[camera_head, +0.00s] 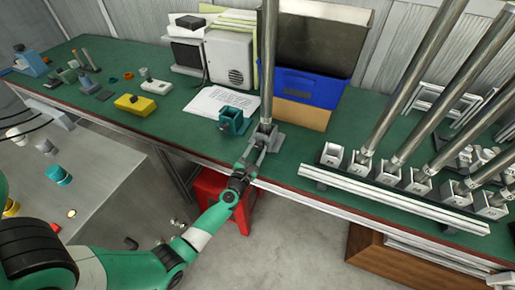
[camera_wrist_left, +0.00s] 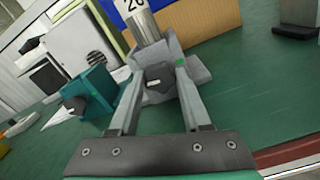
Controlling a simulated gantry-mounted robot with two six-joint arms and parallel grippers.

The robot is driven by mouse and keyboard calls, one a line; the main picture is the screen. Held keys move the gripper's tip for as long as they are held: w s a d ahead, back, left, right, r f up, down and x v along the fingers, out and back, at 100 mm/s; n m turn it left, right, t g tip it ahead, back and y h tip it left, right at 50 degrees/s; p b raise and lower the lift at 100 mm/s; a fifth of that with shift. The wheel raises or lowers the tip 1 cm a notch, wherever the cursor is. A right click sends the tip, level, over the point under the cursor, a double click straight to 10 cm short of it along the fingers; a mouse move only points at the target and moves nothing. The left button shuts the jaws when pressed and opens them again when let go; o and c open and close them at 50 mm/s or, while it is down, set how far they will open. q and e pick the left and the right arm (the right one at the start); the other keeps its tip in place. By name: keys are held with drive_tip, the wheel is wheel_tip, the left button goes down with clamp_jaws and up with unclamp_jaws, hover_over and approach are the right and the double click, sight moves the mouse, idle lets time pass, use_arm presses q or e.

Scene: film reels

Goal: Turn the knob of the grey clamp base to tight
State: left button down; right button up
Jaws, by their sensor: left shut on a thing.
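The grey clamp base (camera_head: 277,140) stands on the green bench near its front edge, with an upright metal pole (camera_head: 268,65) in it. In the left wrist view the clamp base (camera_wrist_left: 190,68) shows a dark knob (camera_wrist_left: 159,72) on its near face, with a light mark low on it. A small green mark is to the knob's right. My left gripper (camera_head: 259,147) reaches up from the front. In the left wrist view its fingers (camera_wrist_left: 156,88) stand either side of the knob, shut on it. The knob is too small to make out in the head view. My right gripper is not in view.
A teal clamp base (camera_head: 233,121) stands close left of the grey one. A blue bin (camera_head: 308,86) is behind. At right, several poles stand in grey blocks behind a white rail (camera_head: 390,200). A red stool (camera_head: 212,186) is below the bench.

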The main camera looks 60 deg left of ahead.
use_arm(q)
drive_tip(key=m+p, duration=0.1)
drive_tip(key=m, duration=0.3)
drive_tip(key=shift+r, duration=0.1)
drive_tip(key=m+p, duration=0.1)
drive_tip(key=m, duration=0.4)
drive_tip(key=m+p, duration=0.1)
drive_tip(key=m, duration=0.2)
drive_tip(key=m+p, duration=0.1)
drive_tip(key=m, duration=0.4)
drive_tip(key=m+p, duration=0.1)
drive_tip(key=m, duration=0.3)
drive_tip(key=shift+r+m, duration=0.1)
drive_tip(key=shift+m, duration=0.2)
drive_tip(key=m+p, duration=0.1)
drive_tip(key=m, duration=0.3)
drive_tip(key=shift+p, duration=0.3)
drive_tip(key=m, duration=0.4)
drive_tip(key=shift+p, duration=0.35)
drive_tip(key=shift+m+p, duration=0.3)
drive_tip(key=shift+m, duration=2)
